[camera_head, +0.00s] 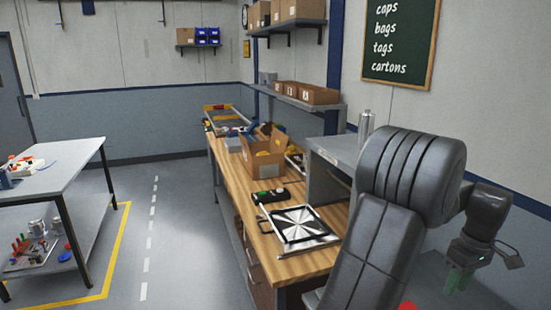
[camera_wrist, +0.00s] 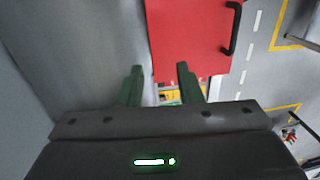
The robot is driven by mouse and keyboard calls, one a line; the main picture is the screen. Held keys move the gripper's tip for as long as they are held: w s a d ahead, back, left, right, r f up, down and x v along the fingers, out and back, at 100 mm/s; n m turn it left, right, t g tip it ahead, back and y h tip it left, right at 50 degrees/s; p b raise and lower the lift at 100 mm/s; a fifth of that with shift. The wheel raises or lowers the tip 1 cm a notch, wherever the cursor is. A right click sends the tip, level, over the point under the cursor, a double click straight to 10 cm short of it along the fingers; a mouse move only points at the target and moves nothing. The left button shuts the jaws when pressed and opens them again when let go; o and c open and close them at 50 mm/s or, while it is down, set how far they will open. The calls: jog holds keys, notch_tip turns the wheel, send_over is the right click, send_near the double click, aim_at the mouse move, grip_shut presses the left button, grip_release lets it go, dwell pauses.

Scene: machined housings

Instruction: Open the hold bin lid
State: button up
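A flat red panel, which looks like the bin lid (camera_wrist: 190,40), fills the upper middle of the wrist view. A black bar handle (camera_wrist: 232,28) runs along its right side. I cannot tell whether the lid is fully shut. In the head view only a small red patch (camera_head: 407,306) shows at the bottom edge, beside my arm. My gripper (camera_wrist: 159,72) has two green fingers spread apart with nothing held between them. The fingers overlap the lid's lower left part in the wrist view, left of the handle. My gripper also shows at the lower right of the head view (camera_head: 456,282).
A wooden workbench (camera_head: 262,240) holds a cardboard box (camera_head: 262,158) and a framed black-and-white panel (camera_head: 299,226). A grey cabinet (camera_head: 330,150) stands beside it. A white-topped table (camera_head: 60,162) is at left. The floor aisle between is clear.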

jog(key=shift+w+d+f+g+y+p, duration=0.1)
jog(key=shift+w+d+g+y+p, duration=0.15)
jog(key=shift+d+y, duration=0.6)
jog(key=shift+w+d+f+g+y+p, duration=0.1)
jog(key=shift+w+d+g+y, duration=0.25)
jog(key=shift+d, duration=0.9)
jog(key=shift+s, duration=0.1)
